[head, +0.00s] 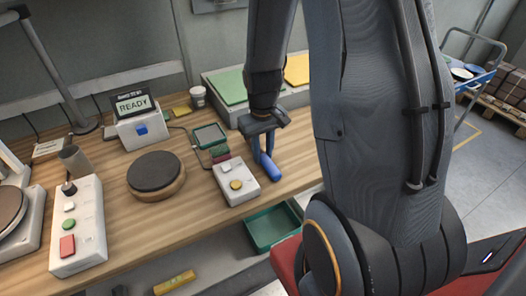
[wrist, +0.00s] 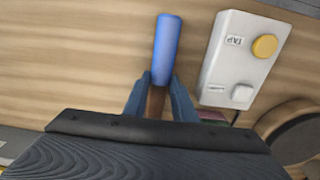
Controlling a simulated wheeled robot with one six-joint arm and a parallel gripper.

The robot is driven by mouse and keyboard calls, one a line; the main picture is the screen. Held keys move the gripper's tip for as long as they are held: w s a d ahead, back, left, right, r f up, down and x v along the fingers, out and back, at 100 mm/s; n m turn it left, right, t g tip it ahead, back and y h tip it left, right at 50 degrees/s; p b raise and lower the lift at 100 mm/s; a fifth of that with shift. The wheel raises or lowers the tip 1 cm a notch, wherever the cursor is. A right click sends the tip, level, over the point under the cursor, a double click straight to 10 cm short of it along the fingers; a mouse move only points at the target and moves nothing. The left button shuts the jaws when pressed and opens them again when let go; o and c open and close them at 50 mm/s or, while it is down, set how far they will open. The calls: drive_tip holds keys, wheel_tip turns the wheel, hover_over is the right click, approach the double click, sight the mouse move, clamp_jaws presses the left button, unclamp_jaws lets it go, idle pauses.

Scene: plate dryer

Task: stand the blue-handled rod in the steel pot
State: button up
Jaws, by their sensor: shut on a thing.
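The blue-handled rod (head: 271,168) is in my gripper (head: 262,150) over the right part of the bench, to the right of a white button box. In the wrist view my gripper (wrist: 157,88) is shut on it: the blue handle (wrist: 167,50) sticks out past the fingertips and a brownish part shows between the fingers. I cannot tell whether the rod touches the bench. A grey cylindrical pot (head: 74,160), seemingly the steel pot, stands at the left of the bench behind a long white button box. Its inside is not clear.
The white box with a yellow button (head: 236,181) is close beside the rod; it also shows in the wrist view (wrist: 242,60). A round dark-topped disc (head: 155,171), a READY display (head: 133,103) and a long button box (head: 78,228) lie leftward. A green bin (head: 270,228) sits below the bench edge.

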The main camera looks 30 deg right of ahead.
sight(262, 155)
drive_tip(key=shift+f, duration=0.25)
drive_tip(key=o, duration=1.1)
wheel_tip(262, 155, up, 12)
drive_tip(key=b, duration=0.2)
drive_tip(key=shift+t, duration=0.6)
drive_tip(key=s+a+f, duration=0.1)
drive_tip(key=s+a, duration=0.1)
drive_tip(key=a, duration=0.1)
drive_tip(key=s+a, duration=0.2)
drive_tip(key=a, duration=0.1)
drive_tip(key=s+a+f, duration=0.1)
drive_tip(key=s+a, duration=0.2)
drive_tip(key=shift+a+f, duration=0.1)
drive_tip(key=shift+f, duration=0.2)
drive_tip(key=shift+c, duration=0.4)
